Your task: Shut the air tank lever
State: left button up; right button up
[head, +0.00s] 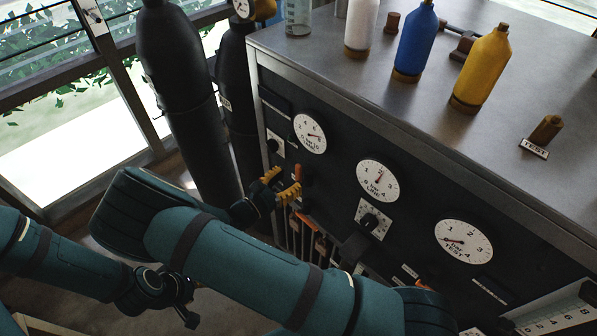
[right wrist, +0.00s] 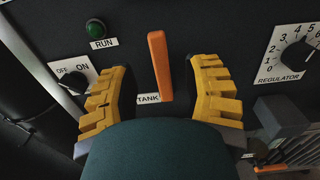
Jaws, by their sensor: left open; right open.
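The air tank lever (right wrist: 160,66) is an orange bar standing nearly upright on the black panel, beside the "TANK" label (right wrist: 148,98). In the right wrist view it lies between the two yellow fingers of my right gripper (right wrist: 168,92), which is open, with a gap on each side. In the head view my right gripper (head: 280,185) is in front of the panel's left part. The orange bar beside it there (head: 299,172) is partly covered by a finger. My left gripper (head: 182,293) is open and low at the left, away from the panel.
Near the lever are a green RUN button (right wrist: 96,28), an OFF/ON knob (right wrist: 73,82) and a regulator knob (right wrist: 297,54). Dark gas cylinders (head: 180,80) stand left of the cabinet. Bottles, including a blue one (head: 416,42), stand on the cabinet top (head: 340,85).

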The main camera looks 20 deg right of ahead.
aim_at(297, 174)
jog(key=shift+x, duration=1.95)
grip_shut()
